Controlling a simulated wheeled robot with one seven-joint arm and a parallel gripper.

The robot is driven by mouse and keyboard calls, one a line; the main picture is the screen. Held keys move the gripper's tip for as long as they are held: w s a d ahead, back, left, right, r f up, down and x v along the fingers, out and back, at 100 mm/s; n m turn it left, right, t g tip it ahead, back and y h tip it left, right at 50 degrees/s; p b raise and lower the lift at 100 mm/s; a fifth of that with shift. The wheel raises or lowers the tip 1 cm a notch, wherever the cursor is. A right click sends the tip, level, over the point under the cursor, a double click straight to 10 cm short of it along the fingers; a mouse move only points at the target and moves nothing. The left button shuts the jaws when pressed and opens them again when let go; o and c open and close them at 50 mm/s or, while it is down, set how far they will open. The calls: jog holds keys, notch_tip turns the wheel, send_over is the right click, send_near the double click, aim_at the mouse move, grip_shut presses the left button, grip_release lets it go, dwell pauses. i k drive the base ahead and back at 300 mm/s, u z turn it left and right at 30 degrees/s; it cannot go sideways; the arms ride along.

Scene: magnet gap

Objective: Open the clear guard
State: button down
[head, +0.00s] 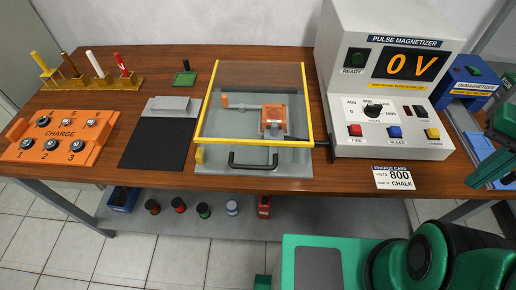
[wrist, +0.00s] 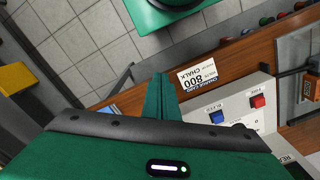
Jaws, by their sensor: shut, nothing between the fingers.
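The clear guard (head: 254,142) is a see-through cover with a yellow frame, in the middle of the table in the head view. It lies over a grey fixture, with a black handle (head: 266,165) at its front. An orange block (head: 273,118) and a small orange piece show through it. My gripper (head: 480,181) is at the right end of the table in the head view, well right of the guard. In the wrist view its green fingers (wrist: 160,98) are together and empty. The guard is not clearly in the wrist view; a grey fixture edge shows at the far right.
The pulse magnetizer (head: 386,90) stands between the guard and my gripper. A black mat (head: 155,145) and orange charge rack (head: 60,137) lie left of the guard.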

aim_at(302, 91)
jog(key=z, duration=0.25)
jog(key=k, duration=1.05)
jog(key=u, duration=0.4)
jog(key=i, duration=0.5)
